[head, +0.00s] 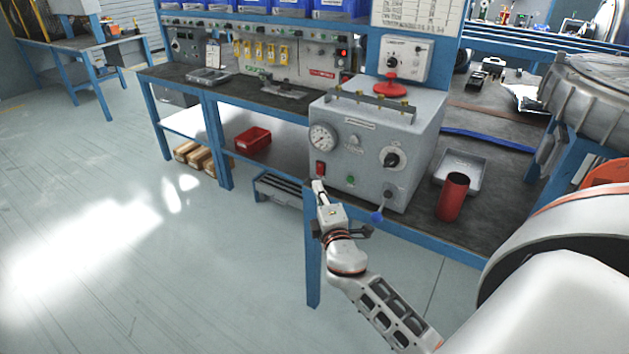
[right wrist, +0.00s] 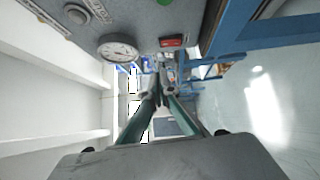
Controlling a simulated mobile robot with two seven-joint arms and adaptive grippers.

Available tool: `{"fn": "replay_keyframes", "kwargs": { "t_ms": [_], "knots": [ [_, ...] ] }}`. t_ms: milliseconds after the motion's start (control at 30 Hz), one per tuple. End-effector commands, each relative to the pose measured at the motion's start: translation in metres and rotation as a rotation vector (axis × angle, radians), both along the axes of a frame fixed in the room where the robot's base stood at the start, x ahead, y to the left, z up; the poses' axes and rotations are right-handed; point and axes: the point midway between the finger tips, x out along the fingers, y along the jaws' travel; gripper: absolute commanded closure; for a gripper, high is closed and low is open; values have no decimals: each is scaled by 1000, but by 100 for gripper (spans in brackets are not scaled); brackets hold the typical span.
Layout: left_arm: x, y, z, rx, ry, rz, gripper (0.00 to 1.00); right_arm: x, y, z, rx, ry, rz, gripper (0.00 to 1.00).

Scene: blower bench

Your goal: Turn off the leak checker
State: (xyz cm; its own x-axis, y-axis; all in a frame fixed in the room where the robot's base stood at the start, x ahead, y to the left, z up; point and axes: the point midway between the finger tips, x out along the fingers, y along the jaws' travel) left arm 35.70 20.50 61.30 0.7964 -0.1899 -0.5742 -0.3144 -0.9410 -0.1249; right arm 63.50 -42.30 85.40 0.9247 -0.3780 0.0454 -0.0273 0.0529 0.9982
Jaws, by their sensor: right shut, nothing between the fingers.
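The leak checker appears to be the grey box (head: 372,150) at the front of the workbench. Its front carries a round gauge (head: 322,138), a black knob (head: 392,159), a green button (head: 350,180) and a red switch (head: 320,168) at the lower left. My right gripper (head: 318,186) is shut and empty, just below and in front of the red switch. In the right wrist view its fingertips (right wrist: 162,88) meet, with the red switch (right wrist: 172,42) and the gauge (right wrist: 118,47) above them. I cannot tell whether they touch the switch. My left gripper is not in view.
The floor to the left is free.

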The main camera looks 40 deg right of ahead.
Motion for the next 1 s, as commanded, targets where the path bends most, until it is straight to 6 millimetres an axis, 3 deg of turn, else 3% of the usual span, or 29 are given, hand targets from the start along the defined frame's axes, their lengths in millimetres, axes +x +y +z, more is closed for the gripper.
{"fn": "replay_keyframes", "kwargs": {
  "t_ms": [100,300,867,1000],
  "knots": [
    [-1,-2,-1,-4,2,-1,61,-17,8,1,2,0,1,100],
    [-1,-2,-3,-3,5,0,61,-31,13,3,0,0,0,100],
    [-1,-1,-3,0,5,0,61,-32,13,3,0,0,0,100],
    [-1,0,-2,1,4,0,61,-36,19,-8,39,15,16,100]
  ]
}}
